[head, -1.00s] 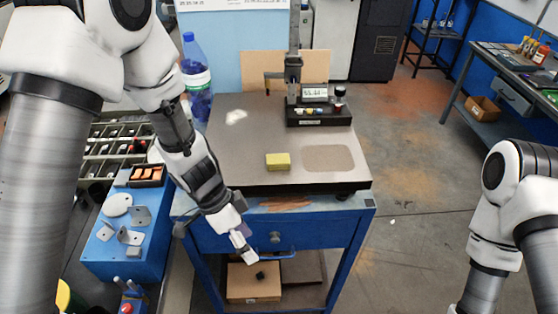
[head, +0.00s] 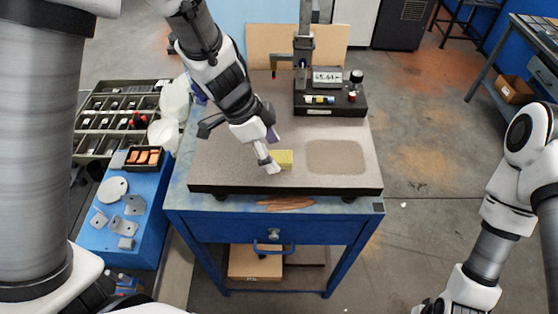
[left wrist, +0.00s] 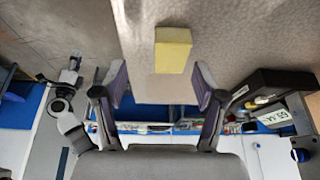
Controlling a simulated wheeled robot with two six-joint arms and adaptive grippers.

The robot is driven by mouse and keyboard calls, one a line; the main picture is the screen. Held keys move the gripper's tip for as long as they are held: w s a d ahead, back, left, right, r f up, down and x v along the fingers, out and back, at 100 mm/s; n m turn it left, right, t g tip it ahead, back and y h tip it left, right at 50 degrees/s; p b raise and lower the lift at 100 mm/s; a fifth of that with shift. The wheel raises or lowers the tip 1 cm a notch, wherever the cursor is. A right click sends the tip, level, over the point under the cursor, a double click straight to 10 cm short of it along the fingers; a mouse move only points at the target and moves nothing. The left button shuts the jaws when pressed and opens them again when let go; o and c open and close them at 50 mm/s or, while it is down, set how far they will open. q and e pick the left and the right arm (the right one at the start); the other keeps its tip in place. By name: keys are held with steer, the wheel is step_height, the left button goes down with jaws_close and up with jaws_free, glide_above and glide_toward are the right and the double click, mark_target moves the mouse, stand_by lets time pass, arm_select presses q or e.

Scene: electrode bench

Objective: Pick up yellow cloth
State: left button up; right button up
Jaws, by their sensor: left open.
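The yellow cloth (head: 284,158) is a small folded block lying on the grey stone plate (head: 225,176). My left gripper (head: 270,153) is above the plate, close by the cloth, and hides its left part in the head view. In the left wrist view, the left gripper's fingers (left wrist: 160,82) are spread apart with nothing between them. The cloth (left wrist: 173,50) lies ahead of them, slightly right of the middle. Only dark parts at the end of my right arm show at the head view's bottom edge, and its jaws are unclear.
A measuring stand with a black base (head: 330,101) and display stands at the plate's back right. A blue box with metal parts (head: 90,232) and a compartment tray (head: 93,140) are left of the bench.

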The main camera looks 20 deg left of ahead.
mark_target(279, 157)
arm_select(q)
steer(key=w+f, duration=0.1)
steer(key=f, duration=0.1)
steer(key=w+d+f, duration=0.1)
steer(key=shift+w+f, duration=0.15)
steer(key=shift+f, duration=0.2)
steer(key=shift+s+r, duration=0.35)
steer(key=shift+s, duration=0.25)
steer(key=c, duration=1)
steer(key=shift+w+f, duration=0.1)
steer(key=shift+w, duration=0.15)
steer(key=shift+c, duration=0.2)
step_height(279, 157, up, 9)
steer(key=shift+r+p, duration=0.1)
steer(key=shift+p, duration=0.95)
steer(key=shift+r, duration=0.4)
arm_select(e)
steer(key=shift+w+r, duration=0.5)
steer(key=shift+r, duration=0.2)
arm_select(q)
steer(key=shift+w, duration=0.15)
steer(key=shift+c, duration=0.4)
arm_select(e)
steer(key=shift+w, duration=0.1)
